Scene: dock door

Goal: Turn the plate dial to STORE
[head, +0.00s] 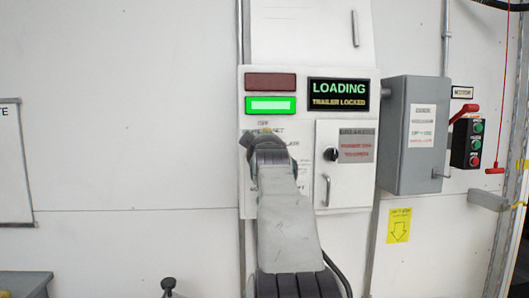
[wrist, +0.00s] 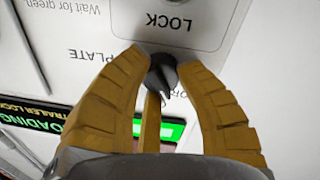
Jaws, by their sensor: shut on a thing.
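The plate dial (wrist: 163,74) is a small dark knob in the middle of the wrist view, beside the upside-down print "PLATE". The print "LOCK" (wrist: 168,22) shows above the knob, upside down. No STORE label is readable. In the head view my arm covers the knob, and the labels around it are partly hidden.
The control panel (head: 309,222) has a lit green lamp (head: 270,105), a dark red lamp (head: 270,82) and a display (head: 338,94) reading "LOADING, TRAILER LOCKED". Right of my arm is a door with a black knob (head: 331,154) and handle. A grey switch box (head: 416,135) stands further right.

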